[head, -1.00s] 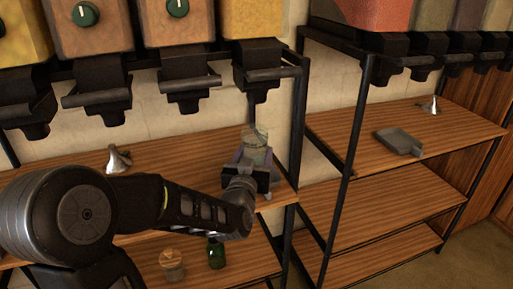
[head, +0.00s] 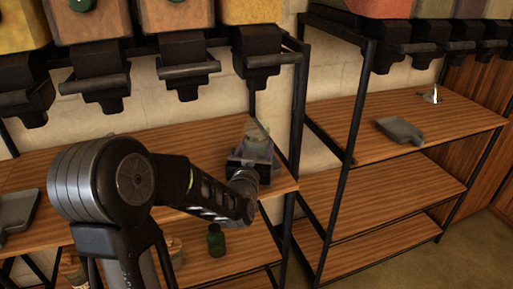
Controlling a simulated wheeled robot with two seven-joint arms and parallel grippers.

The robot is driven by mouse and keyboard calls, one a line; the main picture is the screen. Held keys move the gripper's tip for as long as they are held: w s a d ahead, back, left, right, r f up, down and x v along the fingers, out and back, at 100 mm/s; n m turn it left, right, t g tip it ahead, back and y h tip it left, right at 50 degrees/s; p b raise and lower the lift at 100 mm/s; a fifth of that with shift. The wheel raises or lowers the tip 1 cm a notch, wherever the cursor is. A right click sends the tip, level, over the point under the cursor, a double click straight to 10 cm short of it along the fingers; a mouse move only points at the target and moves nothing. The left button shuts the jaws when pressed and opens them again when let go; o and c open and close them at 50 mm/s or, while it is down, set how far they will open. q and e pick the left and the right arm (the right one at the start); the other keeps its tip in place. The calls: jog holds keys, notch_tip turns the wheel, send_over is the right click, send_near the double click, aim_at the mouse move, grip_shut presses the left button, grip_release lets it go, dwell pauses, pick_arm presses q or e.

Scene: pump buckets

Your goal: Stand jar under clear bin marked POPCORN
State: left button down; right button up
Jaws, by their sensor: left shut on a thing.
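A clear glass jar (head: 257,138) stands upright at the right end of the left rack's upper wooden shelf (head: 190,134). My left gripper (head: 252,165) is shut on the jar near its lower part, and its jaws hide the jar's base. The jar is below the dispenser spout (head: 262,62) of the yellow-filled bin (head: 258,10) at the right end of the row. I cannot read any POPCORN mark; the bins are cut off at the top. I cannot tell whether the jar touches the shelf. My right gripper is not in view.
A dark green bottle (head: 216,241) and a corked jar (head: 174,250) stand on the lower shelf. A grey scoop (head: 400,131) and a metal funnel (head: 431,96) lie on the right rack's shelf. Another scoop (head: 16,210) lies far left. Black rack posts (head: 296,95) stand right of the jar.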

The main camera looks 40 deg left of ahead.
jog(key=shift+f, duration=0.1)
pick_arm(q)
jog(key=shift+f, duration=0.15)
jog(key=shift+c, duration=2.1)
grip_release()
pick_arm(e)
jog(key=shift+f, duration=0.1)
